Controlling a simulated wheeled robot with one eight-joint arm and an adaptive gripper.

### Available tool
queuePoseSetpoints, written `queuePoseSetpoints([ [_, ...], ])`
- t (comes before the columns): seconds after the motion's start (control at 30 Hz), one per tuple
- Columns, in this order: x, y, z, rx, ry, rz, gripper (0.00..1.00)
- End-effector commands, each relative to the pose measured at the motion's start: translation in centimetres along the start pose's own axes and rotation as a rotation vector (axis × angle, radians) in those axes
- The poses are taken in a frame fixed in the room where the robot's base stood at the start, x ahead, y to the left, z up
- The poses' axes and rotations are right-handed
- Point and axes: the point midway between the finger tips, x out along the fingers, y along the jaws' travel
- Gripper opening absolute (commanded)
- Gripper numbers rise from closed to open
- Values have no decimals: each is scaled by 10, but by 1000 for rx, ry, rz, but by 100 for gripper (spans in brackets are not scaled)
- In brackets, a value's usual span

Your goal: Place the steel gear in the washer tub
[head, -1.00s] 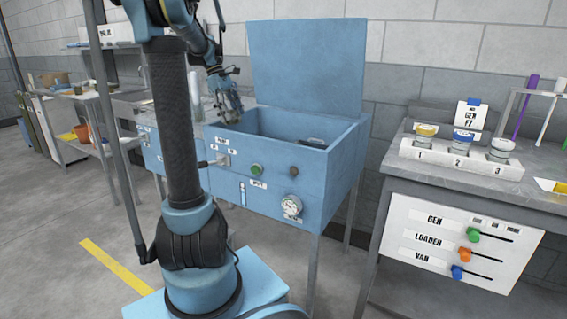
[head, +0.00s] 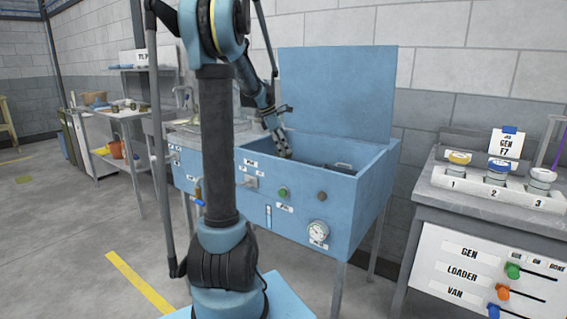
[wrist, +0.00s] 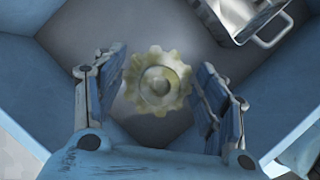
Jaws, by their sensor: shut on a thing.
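The washer tub (head: 310,212) is a blue steel cabinet on legs with its lid (head: 337,92) raised. My gripper (head: 284,153) points down into the left part of its opening, with the fingertips at about rim level or lower. I cannot make out the gear in the head view.
A grey metal container with a handle (wrist: 262,20) lies inside the tub, to the right of my gripper; it also shows in the head view (head: 341,167). A bench with numbered jars (head: 497,172) stands at right. Shelving (head: 122,112) stands at left.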

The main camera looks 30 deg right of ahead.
Motion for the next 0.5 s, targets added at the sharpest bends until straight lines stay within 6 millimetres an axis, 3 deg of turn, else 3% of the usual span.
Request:
queuePoseSetpoints([
  [0.23,13,0,-5,0,0,0,20],
  [0.5,41,0,-17,1,0,0,20],
])
